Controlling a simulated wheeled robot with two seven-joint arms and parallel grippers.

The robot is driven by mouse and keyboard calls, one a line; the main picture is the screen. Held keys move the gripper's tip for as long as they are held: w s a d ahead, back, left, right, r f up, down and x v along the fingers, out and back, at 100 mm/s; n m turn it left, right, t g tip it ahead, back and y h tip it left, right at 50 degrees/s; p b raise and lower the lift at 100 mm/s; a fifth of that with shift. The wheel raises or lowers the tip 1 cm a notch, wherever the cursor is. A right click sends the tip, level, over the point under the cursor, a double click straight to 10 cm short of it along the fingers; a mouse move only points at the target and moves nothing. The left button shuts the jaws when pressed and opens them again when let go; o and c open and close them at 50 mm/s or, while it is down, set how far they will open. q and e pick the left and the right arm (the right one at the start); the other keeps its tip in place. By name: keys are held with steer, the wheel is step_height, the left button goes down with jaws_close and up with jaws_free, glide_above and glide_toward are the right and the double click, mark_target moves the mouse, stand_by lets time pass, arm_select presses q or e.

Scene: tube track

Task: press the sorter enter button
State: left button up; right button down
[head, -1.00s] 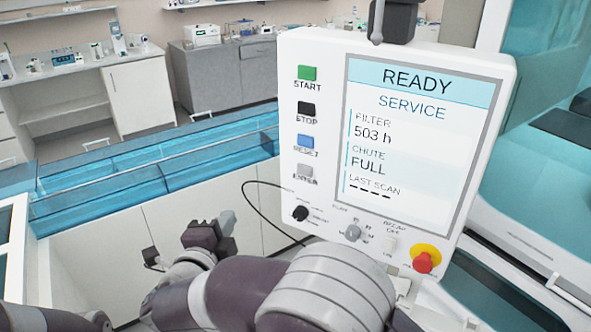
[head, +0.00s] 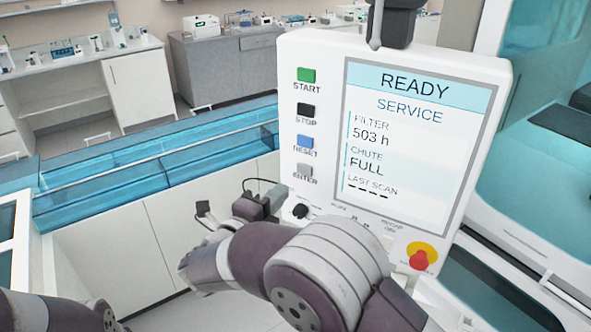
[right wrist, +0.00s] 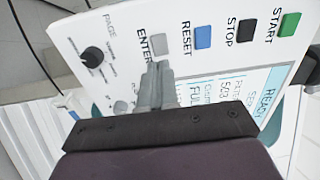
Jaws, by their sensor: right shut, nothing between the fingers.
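The grey ENTER button (head: 304,170) is the lowest of a column of buttons on the white sorter panel (head: 420,55). In the right wrist view the ENTER button (right wrist: 162,44) sits just beyond my fingertips. My right gripper (head: 277,193) is shut and empty, at the panel's lower left edge and below the button in the head view. Its grey fingers (right wrist: 160,72) point toward the button in the right wrist view. I cannot tell whether they touch the panel. My left gripper is out of view.
Green START (head: 306,75), black STOP (head: 305,110) and blue RESET (head: 305,142) buttons stand above ENTER. A black knob (right wrist: 93,56) is close by. A red emergency button (head: 419,259) is at the lower right. The screen (head: 420,130) reads READY, SERVICE.

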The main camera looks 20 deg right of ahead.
mark_target(303, 171)
steer(key=p+x, duration=0.2)
steer(key=x, duration=0.4)
steer(key=shift+d+r, duration=0.1)
steer(key=shift+w+d+p, duration=0.35)
steer(key=shift+w+p, duration=0.05)
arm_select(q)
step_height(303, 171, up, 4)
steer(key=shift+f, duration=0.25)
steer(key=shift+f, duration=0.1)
